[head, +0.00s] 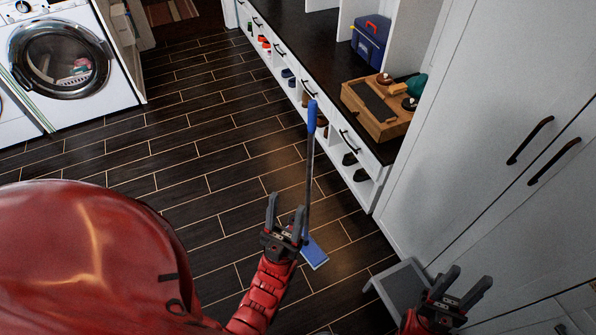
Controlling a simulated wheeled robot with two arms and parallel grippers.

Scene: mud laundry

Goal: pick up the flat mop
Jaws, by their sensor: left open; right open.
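The flat mop (309,160) stands upright on the dark floor, with a blue grip at the top of its thin grey pole. Its flat blue head (315,254) rests on the floor, partly hidden by my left gripper. My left gripper (285,204) is open, fingers pointing up, and in the picture its right finger is right beside the pole. I cannot tell whether it touches the pole. My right gripper (466,282) is open and empty at the lower right, apart from the mop.
A white bench with shoe cubbies (340,150) runs behind the mop, holding a wooden box (376,122) and a blue case (370,38). White cabinets (490,130) stand at the right. A grey step-like object (400,285) is by my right gripper. A washing machine (62,60) stands far left. Floor between is clear.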

